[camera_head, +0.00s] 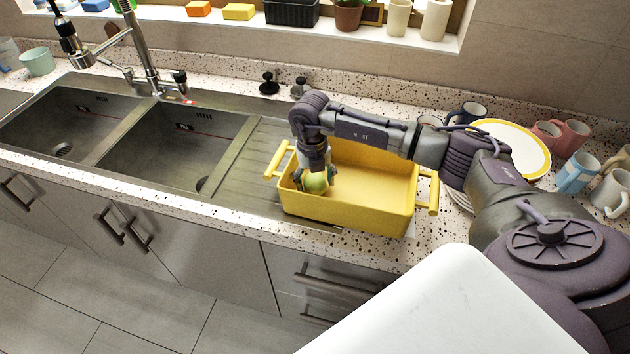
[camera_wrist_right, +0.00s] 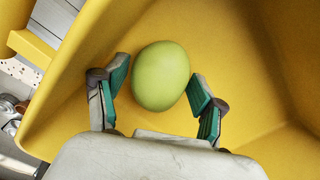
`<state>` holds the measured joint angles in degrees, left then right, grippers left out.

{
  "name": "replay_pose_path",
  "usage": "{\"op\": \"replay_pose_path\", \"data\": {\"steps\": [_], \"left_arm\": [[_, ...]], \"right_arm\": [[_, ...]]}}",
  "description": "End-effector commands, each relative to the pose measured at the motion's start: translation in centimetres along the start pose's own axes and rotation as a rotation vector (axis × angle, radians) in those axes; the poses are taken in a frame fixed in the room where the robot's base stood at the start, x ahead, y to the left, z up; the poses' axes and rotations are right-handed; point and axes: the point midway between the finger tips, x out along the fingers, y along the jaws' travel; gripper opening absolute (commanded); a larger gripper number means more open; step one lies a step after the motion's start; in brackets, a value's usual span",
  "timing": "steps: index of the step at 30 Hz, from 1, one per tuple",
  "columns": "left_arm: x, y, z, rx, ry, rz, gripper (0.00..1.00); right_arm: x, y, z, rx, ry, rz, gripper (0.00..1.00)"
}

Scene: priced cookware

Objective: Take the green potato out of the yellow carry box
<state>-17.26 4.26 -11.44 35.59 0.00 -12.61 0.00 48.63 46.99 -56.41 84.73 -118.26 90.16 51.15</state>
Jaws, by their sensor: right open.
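The yellow carry box (camera_head: 375,212) stands on the counter at the right end of the sink, partly over the drainboard. The green potato (camera_head: 316,183) lies inside it near the left end. It also shows in the right wrist view (camera_wrist_right: 160,76), against the yellow floor of the box. My right gripper (camera_head: 317,180) reaches down into the box at the potato. In the right wrist view the right gripper (camera_wrist_right: 158,88) is open, its two green-padded fingers on either side of the potato with a gap at the right finger. My left gripper does not show.
Plates (camera_head: 512,146) and several mugs (camera_head: 578,172) stand close to the right of the box, near my right arm. Two sink basins (camera_head: 175,150) and a tap (camera_head: 145,50) are at the left. The drainboard (camera_head: 245,165) beside the box is bare.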

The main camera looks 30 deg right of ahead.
Motion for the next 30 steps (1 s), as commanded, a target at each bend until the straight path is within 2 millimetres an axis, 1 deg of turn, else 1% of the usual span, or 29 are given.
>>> {"op": "replay_pose_path", "data": {"steps": [3, 11, 15, 16, 23, 26, 30], "left_arm": [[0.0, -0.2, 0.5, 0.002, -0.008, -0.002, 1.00], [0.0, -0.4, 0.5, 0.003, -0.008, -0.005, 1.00], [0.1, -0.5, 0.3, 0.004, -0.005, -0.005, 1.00], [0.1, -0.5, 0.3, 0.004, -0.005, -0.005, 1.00], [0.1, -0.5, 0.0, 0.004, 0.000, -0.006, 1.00], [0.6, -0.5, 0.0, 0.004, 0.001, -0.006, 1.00], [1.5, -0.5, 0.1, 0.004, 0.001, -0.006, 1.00]], "right_arm": [[0.0, 0.0, 0.0, -0.001, 0.000, 0.000, 0.70], [0.0, 0.0, 0.0, -0.001, 0.000, 0.000, 0.26], [0.0, 0.0, 0.0, -0.001, 0.000, 0.000, 0.03], [-0.1, 0.0, 0.0, -0.001, -0.001, 0.001, 0.02], [-0.2, 0.0, 0.0, 0.000, -0.001, 0.001, 0.02], [-1.2, 0.1, 0.1, -0.002, -0.004, 0.003, 0.01], [-3.7, -0.1, 0.2, 0.000, -0.006, 0.003, 0.02]]}}
